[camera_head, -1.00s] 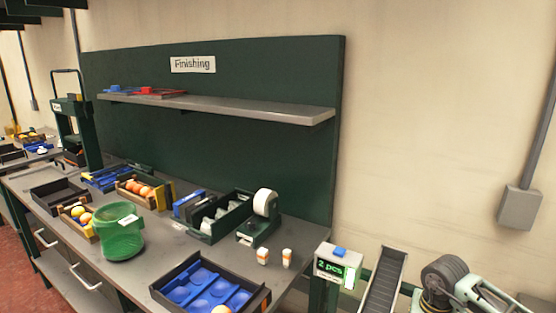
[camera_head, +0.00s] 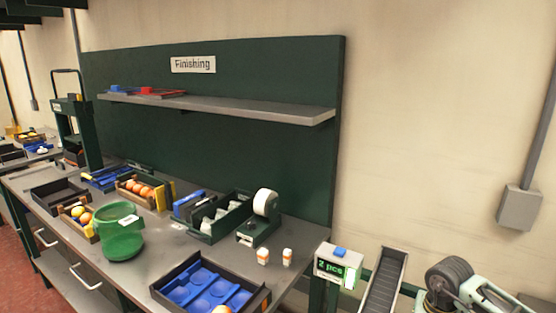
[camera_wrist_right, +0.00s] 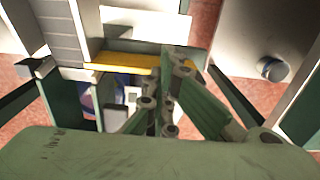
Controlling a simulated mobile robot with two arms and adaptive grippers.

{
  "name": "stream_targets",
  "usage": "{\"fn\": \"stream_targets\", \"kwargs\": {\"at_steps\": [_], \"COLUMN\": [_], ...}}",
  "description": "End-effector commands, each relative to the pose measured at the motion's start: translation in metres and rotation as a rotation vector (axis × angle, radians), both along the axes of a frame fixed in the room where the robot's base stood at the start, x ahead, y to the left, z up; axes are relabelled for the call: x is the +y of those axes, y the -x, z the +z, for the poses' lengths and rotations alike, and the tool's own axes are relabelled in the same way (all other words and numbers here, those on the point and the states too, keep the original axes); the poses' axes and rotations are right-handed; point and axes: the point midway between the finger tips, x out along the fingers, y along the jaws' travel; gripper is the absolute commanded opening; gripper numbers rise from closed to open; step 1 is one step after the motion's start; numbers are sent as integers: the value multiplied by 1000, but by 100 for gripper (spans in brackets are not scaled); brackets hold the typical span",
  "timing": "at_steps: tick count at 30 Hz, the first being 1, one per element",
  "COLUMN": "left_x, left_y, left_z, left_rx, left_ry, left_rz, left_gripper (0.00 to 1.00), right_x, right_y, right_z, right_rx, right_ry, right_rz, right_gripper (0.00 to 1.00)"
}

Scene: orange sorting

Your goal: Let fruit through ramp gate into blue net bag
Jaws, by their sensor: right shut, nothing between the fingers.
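The ramp (camera_head: 383,283) is a grey chute at the bottom right of the head view. No fruit shows on the visible part of the ramp. My left gripper is out of view.
A counter reading "2 pcs" (camera_head: 338,266) stands left of the ramp. The bench holds a black tray with blue cups (camera_head: 172,290), a green bucket (camera_head: 122,238), crates with oranges and a tape dispenser (camera_head: 262,215). White panels flank my right gripper.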

Motion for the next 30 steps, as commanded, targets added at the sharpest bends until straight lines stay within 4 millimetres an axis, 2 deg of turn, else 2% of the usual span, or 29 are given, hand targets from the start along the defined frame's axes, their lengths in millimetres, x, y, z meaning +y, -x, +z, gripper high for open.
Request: {"fn": "stream_targets", "kwargs": {"at_steps": [2,20,26,30], "left_x": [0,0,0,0], "left_y": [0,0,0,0], "left_z": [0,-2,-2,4], "left_rx": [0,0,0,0], "left_ry": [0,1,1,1], "left_rz": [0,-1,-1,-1], "left_gripper": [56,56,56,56], "right_x": [-3,4,9,8], "right_y": [6,1,-2,-3], "right_z": [-6,-6,-4,4], "right_rx": [13,12,10,6], "right_ry": [2,1,1,1], "right_rz": [1,3,2,1], "right_gripper": [0,0,0,0]}}
